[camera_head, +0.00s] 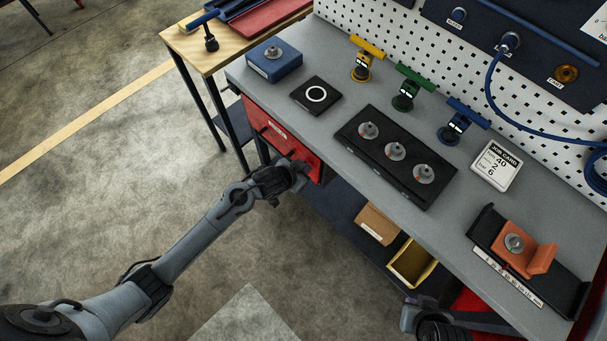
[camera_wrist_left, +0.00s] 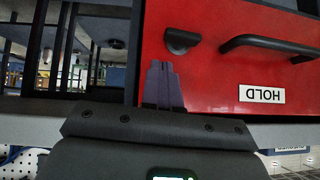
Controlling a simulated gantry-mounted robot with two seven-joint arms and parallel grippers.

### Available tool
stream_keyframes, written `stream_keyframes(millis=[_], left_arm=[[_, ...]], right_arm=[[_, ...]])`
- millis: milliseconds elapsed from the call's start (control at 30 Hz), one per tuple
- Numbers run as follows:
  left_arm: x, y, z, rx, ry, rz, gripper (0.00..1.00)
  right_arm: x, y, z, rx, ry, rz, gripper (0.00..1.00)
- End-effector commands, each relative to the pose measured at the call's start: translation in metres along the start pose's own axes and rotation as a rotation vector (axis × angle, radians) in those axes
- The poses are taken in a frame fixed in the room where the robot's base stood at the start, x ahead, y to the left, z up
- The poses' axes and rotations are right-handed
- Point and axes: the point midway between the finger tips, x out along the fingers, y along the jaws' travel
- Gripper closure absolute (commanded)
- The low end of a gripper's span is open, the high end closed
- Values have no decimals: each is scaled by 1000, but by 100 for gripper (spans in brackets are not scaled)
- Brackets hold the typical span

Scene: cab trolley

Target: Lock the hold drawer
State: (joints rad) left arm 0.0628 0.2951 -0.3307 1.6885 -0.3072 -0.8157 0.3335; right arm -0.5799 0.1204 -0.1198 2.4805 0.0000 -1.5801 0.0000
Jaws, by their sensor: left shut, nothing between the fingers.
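The hold drawer (camera_head: 263,126) is a red drawer under the left end of the grey bench, and its front looks flush with the bench. In the left wrist view the red front (camera_wrist_left: 215,75) shows upside down, with a HOLD label (camera_wrist_left: 262,94), a black bar handle (camera_wrist_left: 268,43) and a small black half-round knob (camera_wrist_left: 181,41) beside the handle. My left gripper (camera_head: 300,178) is at the drawer's right end. Its fingers (camera_wrist_left: 162,68) are shut and empty, pointing towards the knob's side of the front, apart from the knob in the picture.
On the bench (camera_head: 240,75) stand a blue block (camera_head: 274,66), a black panel with three knobs (camera_head: 395,152), coloured T-handled tools (camera_head: 405,90) and an orange block on a black rail (camera_head: 512,246). Bins (camera_head: 412,262) sit on the shelf below. The floor at left is clear.

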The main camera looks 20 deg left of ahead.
Motion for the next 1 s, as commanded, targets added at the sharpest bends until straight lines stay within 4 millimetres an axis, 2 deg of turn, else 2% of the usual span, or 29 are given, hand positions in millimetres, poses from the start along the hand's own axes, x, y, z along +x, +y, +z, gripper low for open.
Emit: stream_keyframes(millis=[100, 300, 1000], left_arm=[[11, 0, 13, -1, -3, -1, 100], [19, 0, 21, 0, -1, -1, 100], [23, 5, 20, 37, 0, -24, 100]], right_arm=[[6, -1, 1, 2, 2, -2, 100], [8, -2, 2, 5, 2, -4, 100], [12, 1, 4, -5, -2, 3, 100]])
